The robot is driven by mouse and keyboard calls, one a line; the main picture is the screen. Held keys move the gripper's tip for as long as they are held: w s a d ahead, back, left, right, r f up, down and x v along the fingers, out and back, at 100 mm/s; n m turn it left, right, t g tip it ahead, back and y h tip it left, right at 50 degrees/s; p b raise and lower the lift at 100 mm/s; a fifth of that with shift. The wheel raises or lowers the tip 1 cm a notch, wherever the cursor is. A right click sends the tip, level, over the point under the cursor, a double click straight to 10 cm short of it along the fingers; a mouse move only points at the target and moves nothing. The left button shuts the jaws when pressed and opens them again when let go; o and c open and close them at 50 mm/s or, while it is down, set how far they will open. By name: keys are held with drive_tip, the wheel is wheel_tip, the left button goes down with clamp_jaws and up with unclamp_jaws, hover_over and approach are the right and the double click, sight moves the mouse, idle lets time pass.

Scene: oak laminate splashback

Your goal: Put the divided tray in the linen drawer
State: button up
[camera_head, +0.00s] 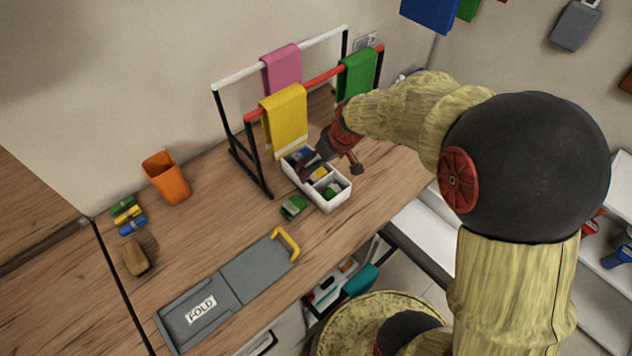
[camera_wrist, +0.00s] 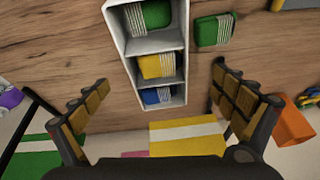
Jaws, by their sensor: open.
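The divided tray (camera_head: 334,204) is a white box on the wooden counter, in front of the towel rack. In the wrist view the tray (camera_wrist: 121,45) shows three compartments in a row, with a green, a yellow and a blue banded cloth bundle in them. My gripper (camera_head: 330,168) is open and empty over the tray's rack-side part. In the wrist view its fingers (camera_wrist: 160,78) are spread to either side of the tray; I cannot tell their height over it. I cannot identify the linen drawer for sure; a dark handle (camera_head: 262,344) shows on a white front below the counter.
A loose green bundle (camera_head: 293,207) lies beside the tray. The rack holds a yellow towel (camera_head: 284,118), a pink towel (camera_head: 282,70) and a green towel (camera_head: 356,75). A grey folding board (camera_head: 262,270), an orange cup (camera_head: 167,178) and more bundles (camera_head: 127,212) are to the left.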

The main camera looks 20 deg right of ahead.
sight(315, 172)
drive_tip(key=shift+w+d+r+n, duration=0.1)
drive_tip(key=shift+w+d+n, duration=0.05)
drive_tip(key=shift+w+n, duration=0.3)
drive_tip(key=shift+f, duration=0.3)
drive_tip(key=shift+b+x, duration=0.75)
drive_tip(key=shift+x, duration=2.85)
drive_tip(key=c, duration=1.2)
drive_tip(key=shift+r, duration=0.1)
drive_tip(key=shift+c, duration=1)
drive_tip(key=shift+w+r, duration=0.1)
drive_tip(key=shift+r, duration=0.05)
